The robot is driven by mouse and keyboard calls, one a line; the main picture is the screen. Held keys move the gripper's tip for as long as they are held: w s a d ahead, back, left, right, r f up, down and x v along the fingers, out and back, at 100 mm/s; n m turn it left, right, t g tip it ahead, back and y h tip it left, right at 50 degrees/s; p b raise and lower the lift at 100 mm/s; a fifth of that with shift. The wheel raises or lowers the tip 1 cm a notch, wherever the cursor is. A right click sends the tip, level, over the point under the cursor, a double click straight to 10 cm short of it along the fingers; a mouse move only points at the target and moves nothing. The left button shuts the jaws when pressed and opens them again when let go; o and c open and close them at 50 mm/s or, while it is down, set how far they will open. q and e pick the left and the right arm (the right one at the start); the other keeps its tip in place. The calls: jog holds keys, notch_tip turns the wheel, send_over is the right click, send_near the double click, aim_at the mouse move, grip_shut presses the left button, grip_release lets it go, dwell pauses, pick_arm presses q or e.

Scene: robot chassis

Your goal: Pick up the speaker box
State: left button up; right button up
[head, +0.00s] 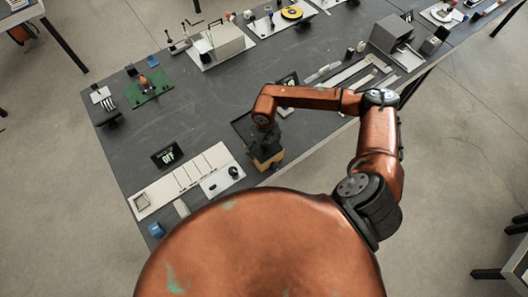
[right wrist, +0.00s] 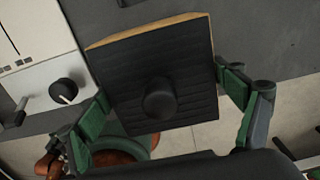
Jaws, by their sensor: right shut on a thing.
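The speaker box (right wrist: 195,58) has a black ribbed face with a round black knob-like bump and a light wooden edge. In the right wrist view it sits between the green pads of my right gripper (right wrist: 168,108), which is shut on its two sides. In the head view the box (head: 268,157) shows small, with a wooden-coloured side, at the near edge of the grey table under my right gripper (head: 264,143). I cannot tell whether it touches the table. My left gripper is not in view.
The grey table (head: 200,120) has clear room left of the box. A white panel with a black knob (head: 222,180) lies close by on the left. A dark tray (head: 243,128) lies beside the box.

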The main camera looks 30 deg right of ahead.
jog(key=c, duration=0.7)
jog(key=shift+r, duration=0.1)
jog(key=shift+w+r, duration=0.1)
jog(key=shift+r, duration=0.7)
jog(key=s+r, duration=0.1)
jog(key=r, duration=0.1)
jog(key=s+a+r, duration=0.1)
jog(key=s+r, duration=0.1)
jog(key=r, duration=0.1)
jog(key=s+a+r+b, duration=0.1)
jog(key=s+r, duration=0.1)
jog(key=shift+s+a+r, duration=0.1)
jog(key=shift+a+r, duration=0.05)
jog(key=shift+r, duration=0.2)
jog(key=s+a+r, duration=0.1)
jog(key=s, duration=0.1)
jog(key=s+a+r, duration=0.1)
jog(key=s, duration=0.2)
jog(key=s+a+r+b, duration=0.1)
jog(key=s, duration=0.1)
jog(key=shift+s+a+r, duration=0.3)
jog(key=shift+s, duration=0.05)
